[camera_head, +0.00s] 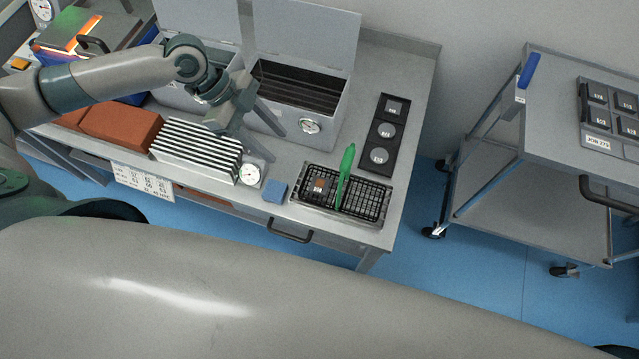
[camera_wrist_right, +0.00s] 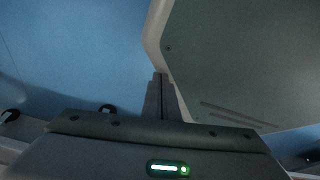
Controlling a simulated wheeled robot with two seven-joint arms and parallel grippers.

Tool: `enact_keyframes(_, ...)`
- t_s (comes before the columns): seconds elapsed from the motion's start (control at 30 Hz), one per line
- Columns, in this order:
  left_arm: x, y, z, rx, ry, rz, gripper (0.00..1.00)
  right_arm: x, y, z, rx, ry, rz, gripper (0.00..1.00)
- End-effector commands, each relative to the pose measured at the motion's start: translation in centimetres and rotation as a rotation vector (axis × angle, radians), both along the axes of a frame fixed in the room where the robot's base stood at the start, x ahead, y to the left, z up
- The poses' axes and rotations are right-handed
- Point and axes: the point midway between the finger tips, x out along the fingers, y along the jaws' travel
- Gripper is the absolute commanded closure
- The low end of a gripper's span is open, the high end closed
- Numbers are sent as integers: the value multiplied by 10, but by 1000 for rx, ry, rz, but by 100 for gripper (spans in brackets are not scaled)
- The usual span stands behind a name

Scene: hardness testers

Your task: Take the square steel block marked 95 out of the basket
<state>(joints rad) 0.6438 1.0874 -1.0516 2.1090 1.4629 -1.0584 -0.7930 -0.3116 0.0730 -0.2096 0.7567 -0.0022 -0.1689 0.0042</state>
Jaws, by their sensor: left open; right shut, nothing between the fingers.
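The wire basket (camera_head: 386,205) stands near the front right of the bench. A small square block (camera_head: 318,187) lies in its left part, with an orange-brown tint on its face; its mark is too small to read. My left gripper (camera_head: 264,133) is open and empty above the bench, up and left of the basket, in front of the open grey box. My right gripper (camera_wrist_right: 165,98) is shut and empty in the right wrist view, away from the basket.
A black tray (camera_head: 365,163) with one square and two round blocks lies behind the basket. Open-lidded grey boxes (camera_head: 318,109) stand behind. A grey cart (camera_head: 560,120) is at right, across a floor gap.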

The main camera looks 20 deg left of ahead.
Motion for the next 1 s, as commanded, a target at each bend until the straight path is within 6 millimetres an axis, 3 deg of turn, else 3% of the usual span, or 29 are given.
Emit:
enact_keyframes(0.23, -2, -15, -20, -1, 4, -1, 54, -15, -4, 3, -9, 34, 0, 100)
enact_keyframes(0.4, -2, -31, -44, -1, 3, -1, 54, -58, -26, 0, -41, 130, -7, 100)
enact_keyframes(0.5, -3, -41, -59, -1, 4, -1, 54, -73, -31, 2, -52, 168, -8, 100)
enact_keyframes(0.73, -2, -60, -90, 0, 2, 0, 54, -76, -30, 10, -52, 176, -7, 100)
enact_keyframes(1.0, -2, -66, -102, 1, 0, 0, 54, -75, -29, 12, -51, 173, -7, 100)
